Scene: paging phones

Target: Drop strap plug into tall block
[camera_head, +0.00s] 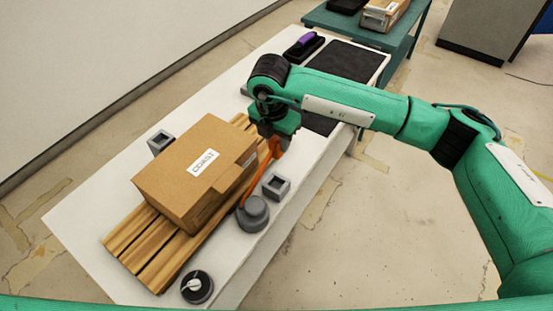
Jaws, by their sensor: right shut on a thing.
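My right gripper (279,146) points down beside the far right corner of the cardboard box and is shut on the upper end of an orange strap (262,166). The plug end at the jaws is too small and covered to make out. The strap slants down to a grey round base (253,214) on the table's right side. A grey block with a square opening on top (276,187) stands just beyond that base, below the gripper and apart from it. A similar grey block (160,142) stands left of the box. I cannot tell which is taller. My left gripper is not in view.
A labelled cardboard box (196,170) lies on wooden slats (138,239) on the white table (83,225). A black round thing with a white top (197,287) is near. A dark mat (342,60) and a purple-handled brush (304,45) are at the far end.

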